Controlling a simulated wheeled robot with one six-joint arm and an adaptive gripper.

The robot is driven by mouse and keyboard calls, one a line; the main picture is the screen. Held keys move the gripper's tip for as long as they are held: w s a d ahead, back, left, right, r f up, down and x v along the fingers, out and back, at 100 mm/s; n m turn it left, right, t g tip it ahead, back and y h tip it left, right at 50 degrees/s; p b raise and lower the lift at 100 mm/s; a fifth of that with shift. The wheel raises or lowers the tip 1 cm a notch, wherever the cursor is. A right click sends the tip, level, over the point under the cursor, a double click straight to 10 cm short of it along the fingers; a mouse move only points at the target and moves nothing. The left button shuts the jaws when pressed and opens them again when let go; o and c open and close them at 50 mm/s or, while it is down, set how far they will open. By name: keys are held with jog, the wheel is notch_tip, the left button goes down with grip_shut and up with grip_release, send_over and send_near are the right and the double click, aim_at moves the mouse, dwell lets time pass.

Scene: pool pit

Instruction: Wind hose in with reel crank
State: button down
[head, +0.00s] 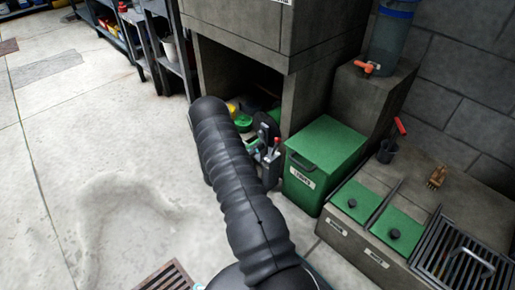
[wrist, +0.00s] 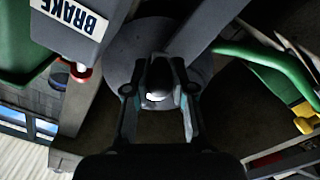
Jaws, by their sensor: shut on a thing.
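My gripper (wrist: 159,96) is shut on a dark, rounded crank handle (wrist: 157,74), seen in the wrist view in front of a grey round disc (wrist: 122,55) of the reel. A grey block labelled BRAKE (wrist: 72,18) is at upper left, with a red knob (wrist: 80,71) below it. A green hose (wrist: 262,57) curves at the right towards a yellow end piece (wrist: 305,119). In the head view, the reel (head: 266,130) stands in the opening under the grey counter. My arm covers much of it, and the grip itself is hidden there.
A green lidded box (head: 322,158) stands close right of the reel. A grey block with green lids (head: 356,200) and a grate (head: 465,262) lies further right. Shelves (head: 172,50) stand at upper left.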

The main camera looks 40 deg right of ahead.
jog(key=c, duration=1)
grip_release()
jog(key=shift+o, duration=0.2)
jog(key=shift+a, duration=0.1)
jog(key=a, duration=1.1)
jog(key=shift+s+a, duration=0.35)
jog(key=shift+s, duration=0.05)
